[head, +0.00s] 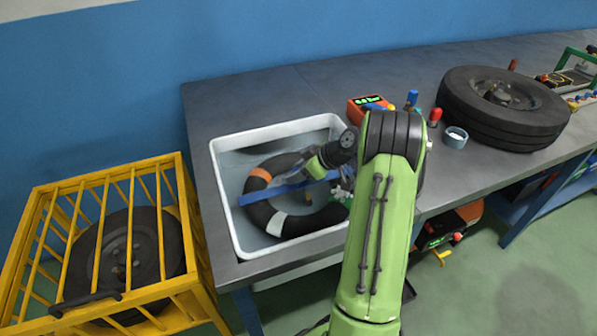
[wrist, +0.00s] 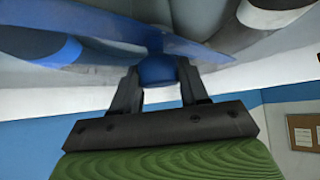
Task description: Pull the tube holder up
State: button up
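The blue tube holder (head: 262,195) is a long flat bar lying across a black inner tube (head: 258,215) in the white basin. The tube has an orange and a white band. In the wrist view the blue holder (wrist: 100,32) spans the top of the picture, with a rounded blue knob below it. My gripper (wrist: 160,82) has its two dark fingers on either side of that knob, with no clear gap seen. In the head view my arm reaches over the basin's right side and partly hides the gripper and the tube's right part.
The white basin (head: 222,190) is set in the grey workbench (head: 215,100). A yellow cage (head: 95,180) with a wheel stands at the left. On the bench are an orange device (head: 362,108), a small blue-grey cup (head: 455,138) and a large tire (head: 500,125).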

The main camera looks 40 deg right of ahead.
grip_shut()
notch_tip(320, 180, up, 8)
jog(key=p, duration=0.4)
jog(key=shift+r+p, duration=0.15)
jog(key=shift+p, duration=0.25)
jog(key=shift+w, duration=0.1)
jog(key=o, duration=0.6)
grip_release()
jog(key=shift+o, duration=0.4)
jog(key=p+v, duration=0.4)
jog(key=v, duration=1.1)
jog(key=shift+s+d, duration=0.2)
jog(key=shift+s, duration=0.1)
